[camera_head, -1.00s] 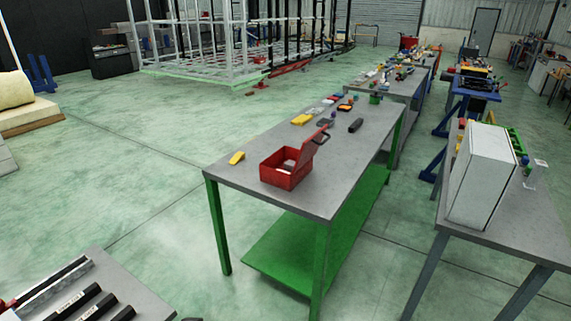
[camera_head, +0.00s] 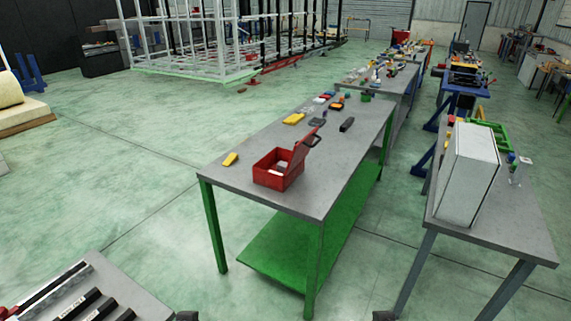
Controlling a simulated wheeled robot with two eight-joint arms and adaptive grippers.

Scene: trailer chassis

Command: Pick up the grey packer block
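I cannot single out the grey packer block for certain. Small dark pieces lie on the green-legged table (camera_head: 245,188) ahead: a flat dark grey piece (camera_head: 317,122) behind the red box's lid and a black oblong piece (camera_head: 347,125) to its right. Either is too small to identify. A dark tip, apparently of my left gripper (camera_head: 187,316), just shows at the bottom edge. Another, apparently of my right gripper (camera_head: 383,316), shows further right. Both are well short of the table top, mostly cut off, and their fingers cannot be made out.
An open red box (camera_head: 276,172) and yellow pieces (camera_head: 231,159) are on the green-legged table. A bench with a white cabinet (camera_head: 467,175) stands at right. A grey table with black bars (camera_head: 105,292) is at bottom left. Floor is free left of the middle table.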

